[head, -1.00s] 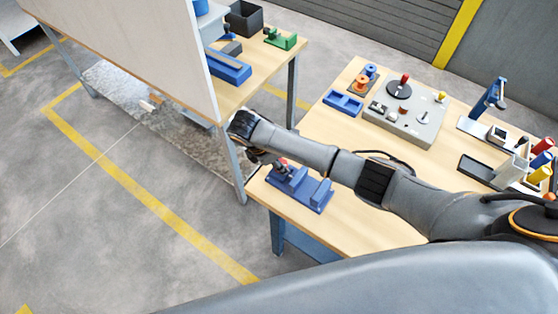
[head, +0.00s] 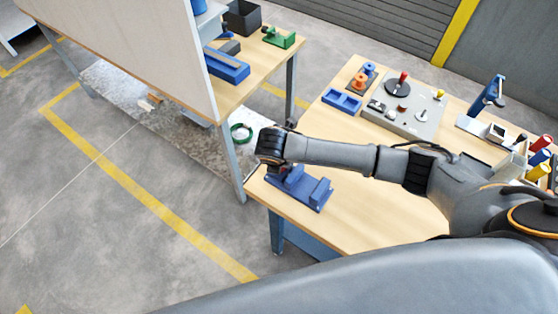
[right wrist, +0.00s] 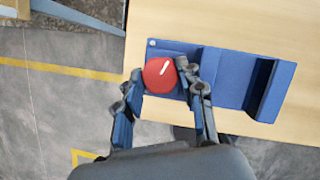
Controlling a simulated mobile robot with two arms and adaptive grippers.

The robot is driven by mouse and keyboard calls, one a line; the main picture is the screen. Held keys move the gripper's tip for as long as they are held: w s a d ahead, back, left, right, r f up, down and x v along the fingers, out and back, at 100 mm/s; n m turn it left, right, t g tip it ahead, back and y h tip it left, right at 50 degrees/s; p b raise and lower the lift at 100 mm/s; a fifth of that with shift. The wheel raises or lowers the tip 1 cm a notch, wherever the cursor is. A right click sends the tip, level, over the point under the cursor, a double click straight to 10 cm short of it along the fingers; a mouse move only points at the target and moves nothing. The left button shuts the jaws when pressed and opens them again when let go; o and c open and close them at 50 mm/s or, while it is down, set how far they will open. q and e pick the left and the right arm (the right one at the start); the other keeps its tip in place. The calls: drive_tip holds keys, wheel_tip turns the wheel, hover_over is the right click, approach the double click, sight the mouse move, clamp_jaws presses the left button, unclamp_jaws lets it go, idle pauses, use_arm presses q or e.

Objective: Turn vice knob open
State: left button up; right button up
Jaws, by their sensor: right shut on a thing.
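The blue vice (head: 302,190) sits on the near left corner of the wooden workbench, with two raised jaws and a gap between them. In the right wrist view the vice (right wrist: 228,88) has a round red knob (right wrist: 159,76) at its left end. A white mark on the knob points up and slightly right. My right gripper (right wrist: 160,72) is shut on the knob, with one finger on each side. In the head view my right arm reaches in from the right, and its wrist hides the knob and most of the gripper. My left gripper is not in view.
The workbench (head: 350,215) is clear right of the vice. A blue tray (head: 341,101) and a grey panel with a black disc (head: 405,108) stand farther back. Another table (head: 262,75) stands left across a narrow gap. A green ring (head: 241,132) lies below it.

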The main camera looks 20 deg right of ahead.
drive_tip(key=shift+d+n+t+y, duration=0.1)
drive_tip(key=shift+n+t+y, duration=0.4)
drive_tip(key=shift+n, duration=1.6)
drive_tip(key=shift+y, duration=0.3)
drive_tip(key=o, duration=1.2)
drive_tip(key=shift+c, duration=0.2)
drive_tip(key=shift+s+r, duration=0.1)
drive_tip(key=v, duration=1.1)
drive_tip(key=shift+r, duration=0.45)
drive_tip(key=shift+f, duration=0.1)
